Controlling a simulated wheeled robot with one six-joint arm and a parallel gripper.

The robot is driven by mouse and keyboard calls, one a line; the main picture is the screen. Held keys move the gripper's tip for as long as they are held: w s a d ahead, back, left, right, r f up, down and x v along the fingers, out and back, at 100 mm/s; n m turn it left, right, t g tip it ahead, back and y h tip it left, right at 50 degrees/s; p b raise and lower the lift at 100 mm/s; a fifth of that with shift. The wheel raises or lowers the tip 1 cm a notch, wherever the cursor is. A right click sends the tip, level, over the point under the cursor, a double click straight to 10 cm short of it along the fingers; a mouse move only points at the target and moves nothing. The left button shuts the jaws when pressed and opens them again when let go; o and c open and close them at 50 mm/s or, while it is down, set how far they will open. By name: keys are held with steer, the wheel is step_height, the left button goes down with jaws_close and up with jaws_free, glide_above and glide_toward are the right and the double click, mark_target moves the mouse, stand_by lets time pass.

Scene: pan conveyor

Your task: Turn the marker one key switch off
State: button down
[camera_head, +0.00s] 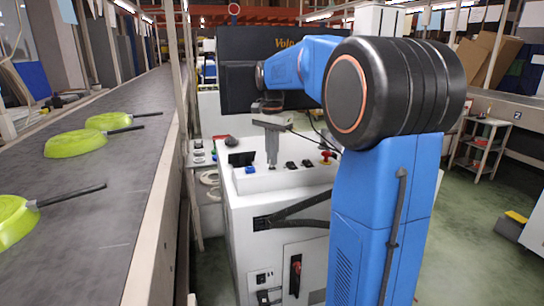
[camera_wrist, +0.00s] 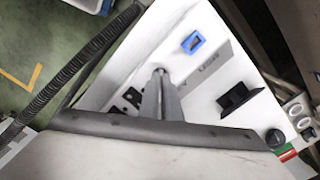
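My gripper (camera_head: 272,163) points down over the sloping top panel of a white control cabinet (camera_head: 285,230). Its fingers look close together, and they also show in the wrist view (camera_wrist: 160,73). The tips are at or just above the panel. Whether they touch a key is hidden. Several black switches (camera_head: 291,165) sit in a row right of the fingers. They show left of the fingers in the wrist view (camera_wrist: 131,97). I cannot tell which is the marker one key switch, or read its position. A blue switch (camera_wrist: 192,42) sits on the other side.
A black box-shaped part (camera_wrist: 240,98) is on the panel. A red knob (camera_head: 326,155) stands at the panel's right end. A conveyor (camera_head: 120,150) with green pans (camera_head: 76,143) runs along the left. Open floor lies at right.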

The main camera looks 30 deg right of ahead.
steer(key=n, duration=0.5)
steer(key=shift+n, duration=0.3)
steer(key=n, duration=0.5)
steer(key=shift+n, duration=0.3)
steer(key=c, duration=2)
jaws_free()
step_height(320, 180, up, 18)
steer(key=shift+f, duration=0.25)
steer(key=shift+a, duration=0.1)
